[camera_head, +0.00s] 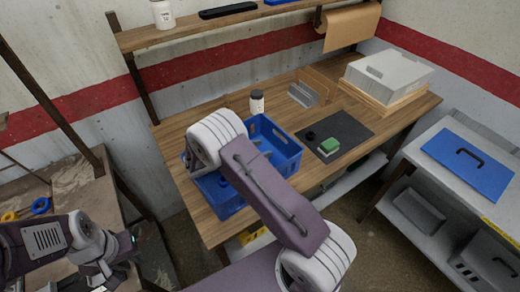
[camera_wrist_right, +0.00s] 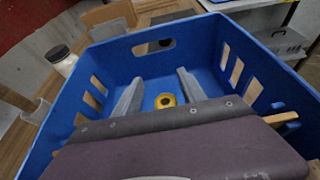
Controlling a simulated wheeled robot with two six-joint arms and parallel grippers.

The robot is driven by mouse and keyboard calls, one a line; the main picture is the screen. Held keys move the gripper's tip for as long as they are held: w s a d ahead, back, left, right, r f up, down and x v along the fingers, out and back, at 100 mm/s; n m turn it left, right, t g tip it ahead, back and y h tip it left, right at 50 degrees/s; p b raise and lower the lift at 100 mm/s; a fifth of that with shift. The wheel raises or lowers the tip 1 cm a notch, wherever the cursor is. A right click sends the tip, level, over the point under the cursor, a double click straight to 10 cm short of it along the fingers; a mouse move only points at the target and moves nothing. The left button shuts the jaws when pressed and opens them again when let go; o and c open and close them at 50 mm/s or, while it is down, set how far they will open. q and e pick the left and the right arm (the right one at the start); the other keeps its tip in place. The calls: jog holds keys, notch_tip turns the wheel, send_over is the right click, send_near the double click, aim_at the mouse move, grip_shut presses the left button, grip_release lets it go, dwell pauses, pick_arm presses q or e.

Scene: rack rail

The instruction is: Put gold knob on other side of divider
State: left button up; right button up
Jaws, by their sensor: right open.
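A gold knob (camera_wrist_right: 166,100) lies on the floor of a blue crate (camera_wrist_right: 145,72), seen in the right wrist view. My right gripper (camera_wrist_right: 159,82) is open over the crate, its two grey fingers on either side of the knob in that view; I cannot tell whether they touch it. In the head view the crate (camera_head: 284,158) stands on the wooden bench, and my right arm covers much of it and the knob. I cannot make out a divider. My left gripper (camera_head: 112,268) is at the lower left, away from the crate; its jaws are unclear.
A white jar with a dark lid (camera_head: 257,102) stands behind the crate. A grey box (camera_head: 388,72) sits at the bench's back right. A shelf (camera_head: 220,22) runs above.

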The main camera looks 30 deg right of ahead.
jog(key=shift+s+f, duration=0.15)
jog(key=shift+f, duration=0.25)
jog(key=shift+r, duration=0.35)
jog(key=v, duration=1.2)
jog(key=shift+r, duration=0.45)
jog(key=shift+d, duration=0.1)
